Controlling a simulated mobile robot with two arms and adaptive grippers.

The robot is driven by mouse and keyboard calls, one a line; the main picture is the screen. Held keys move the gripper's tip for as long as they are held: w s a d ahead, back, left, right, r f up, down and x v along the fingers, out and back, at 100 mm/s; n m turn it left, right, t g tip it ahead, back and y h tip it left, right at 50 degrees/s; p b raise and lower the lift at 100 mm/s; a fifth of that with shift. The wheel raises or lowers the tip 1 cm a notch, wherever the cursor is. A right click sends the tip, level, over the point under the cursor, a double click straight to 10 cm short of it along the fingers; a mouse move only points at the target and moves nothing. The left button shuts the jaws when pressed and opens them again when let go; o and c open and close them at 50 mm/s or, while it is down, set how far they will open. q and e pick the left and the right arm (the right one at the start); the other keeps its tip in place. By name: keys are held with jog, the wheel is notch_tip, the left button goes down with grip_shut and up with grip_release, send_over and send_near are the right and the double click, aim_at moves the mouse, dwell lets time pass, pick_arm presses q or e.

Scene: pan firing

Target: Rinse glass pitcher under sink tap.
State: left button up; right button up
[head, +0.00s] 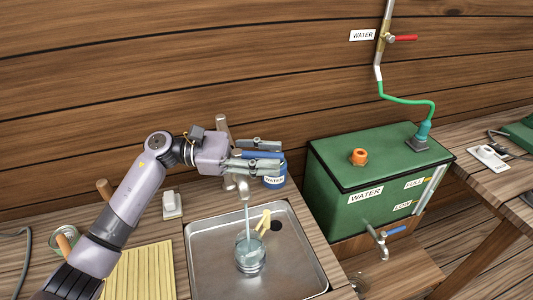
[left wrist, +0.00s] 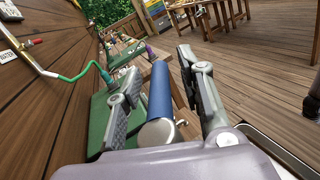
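The glass pitcher (head: 250,257) stands in the metal sink (head: 205,262), and a stream of water (head: 246,217) falls into it from the tap (head: 242,184). My left gripper (head: 281,154) is at the tap's blue lever (head: 262,155), with one finger above it and one below. In the left wrist view, the blue lever (left wrist: 160,92) lies between the spread fingers of my left gripper (left wrist: 165,85). Any contact between the fingers and the lever is unclear. My right gripper is not in view.
A green water tank (head: 375,180) stands right of the sink. A pale yellow forked object (head: 263,221) lies in the sink by the drain. A slatted yellow mat (head: 140,275) is left of the sink.

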pick_arm(q)
grip_shut()
dwell(0.7)
